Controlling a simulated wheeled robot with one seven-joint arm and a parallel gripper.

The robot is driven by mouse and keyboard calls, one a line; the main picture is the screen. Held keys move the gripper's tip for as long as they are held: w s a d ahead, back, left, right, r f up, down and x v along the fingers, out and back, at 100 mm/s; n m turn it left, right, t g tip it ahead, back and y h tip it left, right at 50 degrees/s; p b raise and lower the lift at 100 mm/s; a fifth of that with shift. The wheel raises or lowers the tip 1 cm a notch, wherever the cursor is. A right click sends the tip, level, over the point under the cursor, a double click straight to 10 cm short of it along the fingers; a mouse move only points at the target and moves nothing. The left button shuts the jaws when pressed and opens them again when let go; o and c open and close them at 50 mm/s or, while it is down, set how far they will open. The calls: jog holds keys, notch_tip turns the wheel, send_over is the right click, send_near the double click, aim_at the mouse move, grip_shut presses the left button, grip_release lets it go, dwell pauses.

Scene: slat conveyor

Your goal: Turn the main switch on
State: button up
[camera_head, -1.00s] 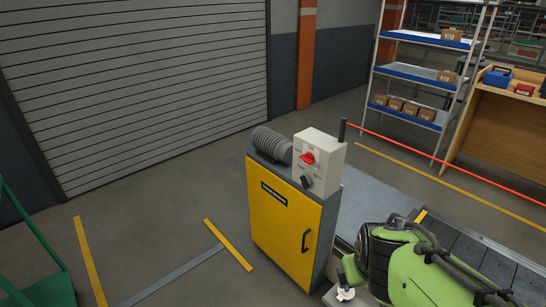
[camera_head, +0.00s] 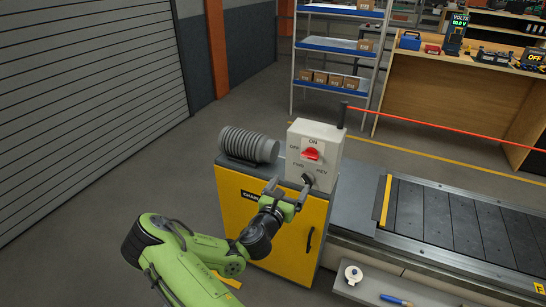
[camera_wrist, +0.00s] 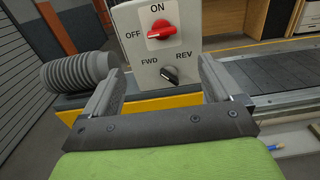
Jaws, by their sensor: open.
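The main switch is a red knob (camera_head: 312,154) on the face of a light grey control box (camera_head: 328,150). In the wrist view the red knob (camera_wrist: 161,33) lies roughly level, one end toward OFF; ON is printed above it. Below it a black selector knob (camera_wrist: 170,75) sits between FWD and REV. My gripper (camera_head: 288,188) is open and empty in front of the box, lower than the red knob. In the wrist view its two fingers (camera_wrist: 160,80) stand apart on either side of the black knob's line; contact with the box cannot be told.
The box stands on a yellow cabinet (camera_head: 270,220) beside a grey ribbed motor (camera_head: 248,146). A dark post with a red line rises behind the box. The slat conveyor (camera_head: 440,215) runs right. A shelf (camera_head: 335,45) and wooden bench (camera_head: 450,100) stand behind.

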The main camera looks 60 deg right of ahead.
aim_at(309, 158)
jog(key=d, duration=0.5)
jog(key=w+d+p, duration=0.1)
jog(key=d, duration=0.4)
jog(key=w+d, duration=0.1)
jog(key=d, duration=0.4)
jog(key=shift+d, duration=0.4)
jog(key=c, duration=1.1)
jog(key=shift+o, duration=0.2)
